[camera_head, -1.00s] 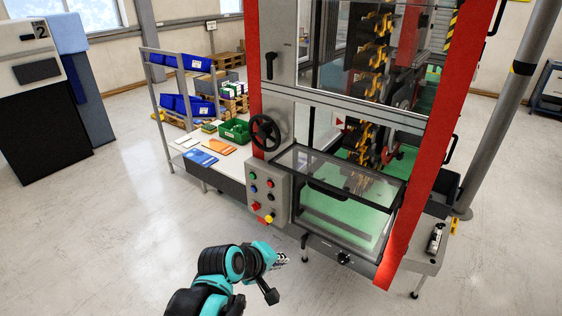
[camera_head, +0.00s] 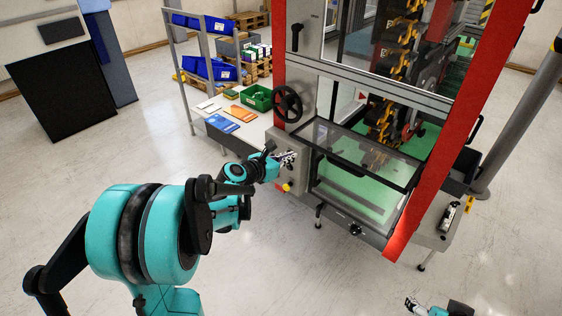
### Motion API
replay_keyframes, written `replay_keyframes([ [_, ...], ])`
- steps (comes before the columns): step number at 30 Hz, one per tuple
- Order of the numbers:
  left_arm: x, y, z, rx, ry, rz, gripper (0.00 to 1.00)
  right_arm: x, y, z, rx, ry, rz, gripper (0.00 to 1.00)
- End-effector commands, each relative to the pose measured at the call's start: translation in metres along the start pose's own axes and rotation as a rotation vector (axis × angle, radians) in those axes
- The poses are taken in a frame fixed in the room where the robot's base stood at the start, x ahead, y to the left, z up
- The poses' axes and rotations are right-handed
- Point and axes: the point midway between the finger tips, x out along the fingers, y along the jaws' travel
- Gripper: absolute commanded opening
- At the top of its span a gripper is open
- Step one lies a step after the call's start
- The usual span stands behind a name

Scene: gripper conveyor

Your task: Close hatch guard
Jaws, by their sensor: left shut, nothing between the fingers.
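The hatch guard (camera_head: 362,152) is a clear panel in a black frame on the front of the red and grey machine. It sits over a box with a green floor (camera_head: 370,205); I cannot tell how far it is open. My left gripper (camera_head: 289,157) is shut and empty, in front of the grey control panel (camera_head: 302,183), left of the guard. It hides most of the buttons; a yellow button (camera_head: 287,187) shows below it. I cannot tell if it touches the panel. My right gripper (camera_head: 411,303) shows small at the bottom edge, away from the machine; its jaw state is unclear.
A black handwheel (camera_head: 287,102) is above the control panel. A side table (camera_head: 206,103) with blue and orange sheets and a green bin (camera_head: 256,98) stands left of the machine. A red post (camera_head: 440,150) bounds the right side. The floor in front is clear.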

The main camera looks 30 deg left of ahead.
Motion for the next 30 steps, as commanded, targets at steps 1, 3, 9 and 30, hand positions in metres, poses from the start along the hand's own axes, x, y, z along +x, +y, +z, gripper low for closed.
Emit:
replay_keyframes([
  [1, 0.013, -0.001, -0.001, 0.001, 0.0, -0.003, 0.0, 0.003, 0.0, 0.002, 0.0, 0.0, 0.0, 0.73],
  [3, 0.027, -0.001, -0.001, 0.002, 0.0, -0.003, 0.0, 0.004, 0.0, 0.003, 0.0, 0.0, 0.0, 0.73],
  [9, 0.021, 0.0, 0.026, 0.001, 0.001, 0.0, 0.0, 0.001, 0.0, 0.001, 0.0, 0.0, 0.0, 0.73],
  [30, 0.014, 0.0, 0.043, 0.002, 0.015, 0.0, 0.0, -0.004, 0.0, -0.003, 0.0, 0.0, 0.0, 0.73],
])
